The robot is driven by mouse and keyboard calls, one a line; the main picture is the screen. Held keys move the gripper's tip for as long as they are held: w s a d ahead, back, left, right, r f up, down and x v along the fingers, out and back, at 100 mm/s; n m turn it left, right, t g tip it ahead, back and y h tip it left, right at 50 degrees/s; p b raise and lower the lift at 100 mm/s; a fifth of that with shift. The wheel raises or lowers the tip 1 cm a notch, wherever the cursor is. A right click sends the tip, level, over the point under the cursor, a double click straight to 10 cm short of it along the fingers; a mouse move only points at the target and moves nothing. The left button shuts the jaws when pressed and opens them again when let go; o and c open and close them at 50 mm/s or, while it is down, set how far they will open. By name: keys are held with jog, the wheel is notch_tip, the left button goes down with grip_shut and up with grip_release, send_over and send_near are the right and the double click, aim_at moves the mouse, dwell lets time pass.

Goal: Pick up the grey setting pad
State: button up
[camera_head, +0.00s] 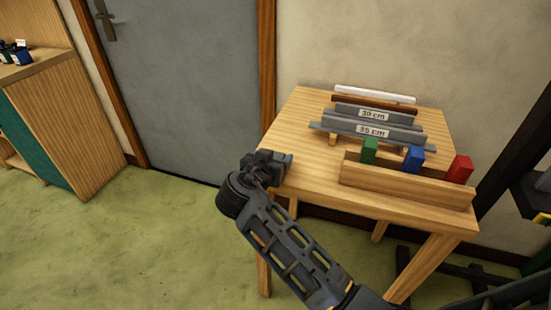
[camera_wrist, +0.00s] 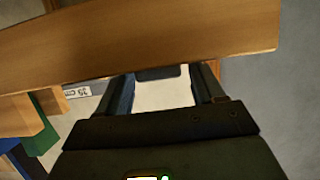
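My gripper (camera_head: 281,161) is at the left edge of the table (camera_head: 312,119), low over its top, in the head view. In the wrist view its two fingers (camera_wrist: 166,84) are apart, with pale background between them. A small dark grey piece (camera_wrist: 158,73) shows between the fingertips, against the wood. It may be the grey setting pad, but I cannot tell for sure. No separate pad can be made out in the head view.
Two grey bars (camera_head: 374,130) labelled 30 cm and 35 cm lie behind a wooden rack (camera_head: 405,185). Green (camera_head: 369,149), blue (camera_head: 413,158) and red (camera_head: 459,169) blocks stand at the rack. White and brown strips lie at the back. The table's left part looks clear.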

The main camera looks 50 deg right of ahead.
jog(key=c, duration=0.8)
jog(key=shift+r, duration=0.1)
